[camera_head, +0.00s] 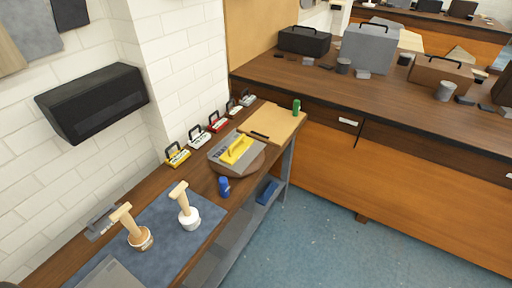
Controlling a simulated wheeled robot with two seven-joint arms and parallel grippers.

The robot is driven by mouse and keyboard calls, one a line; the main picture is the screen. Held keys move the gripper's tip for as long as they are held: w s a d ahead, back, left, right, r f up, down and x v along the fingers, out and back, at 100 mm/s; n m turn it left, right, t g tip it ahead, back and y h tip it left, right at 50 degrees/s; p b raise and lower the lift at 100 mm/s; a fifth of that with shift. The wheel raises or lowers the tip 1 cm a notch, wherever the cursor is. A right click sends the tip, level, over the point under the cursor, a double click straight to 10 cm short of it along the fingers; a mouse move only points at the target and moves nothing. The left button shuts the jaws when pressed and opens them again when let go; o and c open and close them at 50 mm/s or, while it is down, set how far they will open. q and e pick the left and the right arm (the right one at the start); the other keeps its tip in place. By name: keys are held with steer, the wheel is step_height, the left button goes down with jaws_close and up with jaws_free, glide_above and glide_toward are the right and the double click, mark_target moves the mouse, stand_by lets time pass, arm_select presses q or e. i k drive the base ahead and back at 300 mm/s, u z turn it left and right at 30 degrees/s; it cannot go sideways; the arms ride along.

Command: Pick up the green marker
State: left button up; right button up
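A small green cylinder (296,107), which looks like the green marker, stands upright in the camera_head view. It is near the far right corner of a tan board (284,122) on the narrow wooden bench. A dark stick-like item (260,135) lies on the same board, apart from the green cylinder. Neither of my grippers shows in this view.
A blue cylinder (224,186) stands by the bench edge. Two wooden-handled tools (187,212) stand on a blue mat (205,215). Blue floor (310,240) is open to the right.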

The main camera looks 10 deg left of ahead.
mark_target(295, 113)
steer(key=z, duration=1.05)
steer(key=i, duration=1.8)
steer(key=u, duration=2.85)
